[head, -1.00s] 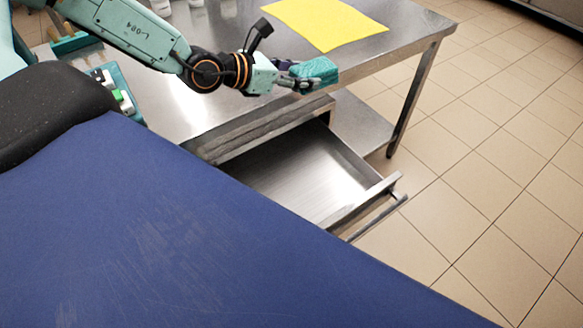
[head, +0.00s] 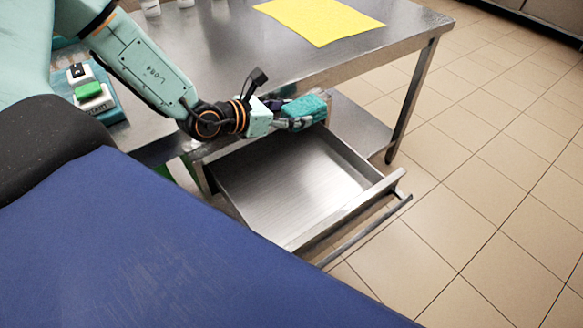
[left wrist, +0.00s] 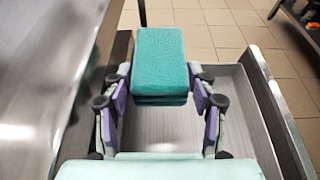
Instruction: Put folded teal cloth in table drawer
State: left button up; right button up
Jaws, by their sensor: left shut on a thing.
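The folded teal cloth (head: 304,109) is a thick block held at the tip of my left gripper (head: 296,116). In the left wrist view the cloth (left wrist: 160,62) sits between the two purple-padded fingers of the gripper (left wrist: 160,98). The table drawer (head: 290,185) is pulled out and looks empty, with bare metal inside. The cloth is near the drawer's back end by the tabletop edge, and in the left wrist view the drawer floor (left wrist: 165,128) shows below it. My right gripper is not in view.
The steel table (head: 215,60) carries a yellow sheet (head: 318,20) and white containers (head: 150,7). A teal holder with a green block (head: 88,90) is at the left. The drawer's front handle (head: 365,232) sticks out over the tiled floor (head: 470,190).

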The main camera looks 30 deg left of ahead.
aim_at(292, 170)
pick_arm(q)
notch_tip(292, 170, down, 16)
jog(key=b, duration=0.7)
jog(key=shift+w+f+b, duration=0.1)
jog(key=shift+f+b, duration=0.1)
jog(key=shift+b, duration=0.2)
jog(key=shift+r, duration=0.15)
jog(key=o, duration=1.2)
jog(key=shift+o, duration=0.2)
